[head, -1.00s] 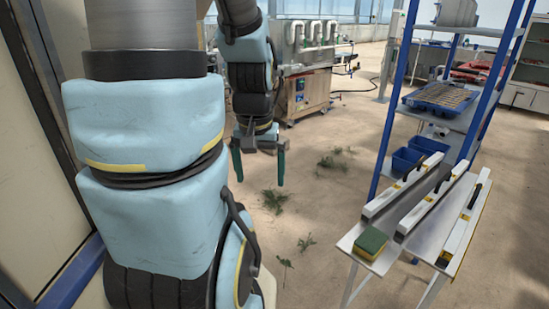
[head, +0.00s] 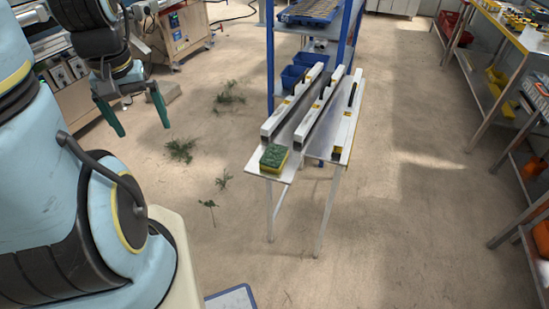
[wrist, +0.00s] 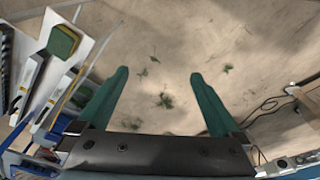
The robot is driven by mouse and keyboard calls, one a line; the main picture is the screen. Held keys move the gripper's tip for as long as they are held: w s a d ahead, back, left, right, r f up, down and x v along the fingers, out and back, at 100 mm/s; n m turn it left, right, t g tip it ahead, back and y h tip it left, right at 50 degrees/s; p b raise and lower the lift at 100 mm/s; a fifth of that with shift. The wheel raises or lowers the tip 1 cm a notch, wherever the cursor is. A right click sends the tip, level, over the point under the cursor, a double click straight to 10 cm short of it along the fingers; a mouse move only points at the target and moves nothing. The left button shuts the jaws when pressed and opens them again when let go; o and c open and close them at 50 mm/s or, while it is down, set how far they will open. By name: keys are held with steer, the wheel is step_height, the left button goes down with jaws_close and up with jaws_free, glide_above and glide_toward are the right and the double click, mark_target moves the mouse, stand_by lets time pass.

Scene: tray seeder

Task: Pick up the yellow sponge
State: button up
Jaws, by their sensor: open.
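The yellow sponge (head: 273,158) has a green top. It lies on the near left corner of a narrow metal table (head: 291,166) in the head view. In the wrist view the sponge (wrist: 63,42) shows at the upper left, outside the fingers. My gripper (head: 140,115) is open and empty, with two green fingers pointing down. It hangs over the floor, well to the left of the sponge and apart from it.
White-topped rails (head: 318,104) run along the table behind the sponge. Blue bins (head: 291,77) and a blue-framed shelf (head: 270,50) stand behind it. A workbench (head: 490,100) stands at the right. Plant scraps (head: 181,150) lie on open floor between my gripper and the table.

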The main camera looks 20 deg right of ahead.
steer(key=m+g, duration=0.2)
steer(key=m, duration=0.5)
glide_above(274, 154)
steer(key=f, duration=1.7)
steer(key=shift+w+d+f, duration=0.1)
steer(key=shift+w+f, duration=0.15)
steer(key=shift+s+f+p, duration=0.15)
steer(key=shift+f+p, duration=0.35)
steer(key=shift+f, duration=1)
steer(key=shift+s+f+p, duration=0.15)
steer(key=shift+f+p, duration=0.35)
steer(key=shift+f, duration=0.95)
steer(key=c, duration=1.3)
steer(key=shift+r+b, duration=1.3)
steer(key=shift+r, duration=3.75)
